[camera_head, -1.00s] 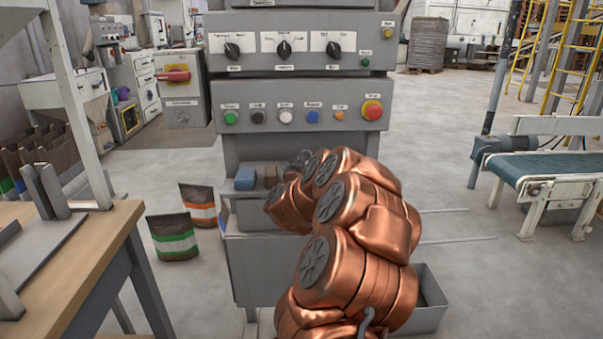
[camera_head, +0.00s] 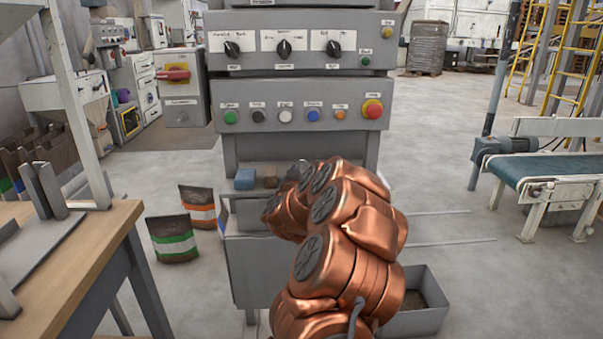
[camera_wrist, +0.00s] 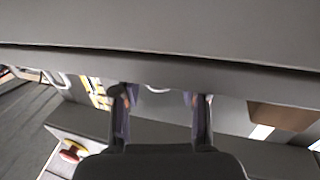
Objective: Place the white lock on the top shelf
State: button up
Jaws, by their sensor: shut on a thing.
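In the wrist view my gripper (camera_wrist: 160,103) has its two fingers apart, shut on a pale thing (camera_wrist: 158,88) that is mostly lost against the bright background; it appears to be the white lock, but its shape is unclear. In the head view my copper arm hides the gripper and whatever it holds. A shelf in the grey cabinet, below the button panel, holds a blue block (camera_head: 245,179) and a brown block (camera_head: 270,177). I cannot tell which surface is the top shelf. A broad grey panel (camera_wrist: 160,35) fills the upper wrist view, close to the fingertips.
The cabinet's control panel (camera_head: 300,115) has knobs, buttons and a red stop button (camera_head: 373,109). An open grey bin (camera_head: 425,318) stands on the floor at right. Two bags (camera_head: 174,238) stand left. A wooden table (camera_head: 100,238) edges the left; a conveyor (camera_head: 560,170) stands right.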

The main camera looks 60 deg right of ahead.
jog(key=o, duration=1.2)
jog(key=shift+c, duration=0.2)
jog(key=shift+r, duration=0.15)
jog(key=b+v, duration=0.3)
jog(key=v, duration=0.9)
jog(key=shift+w+a, duration=0.1)
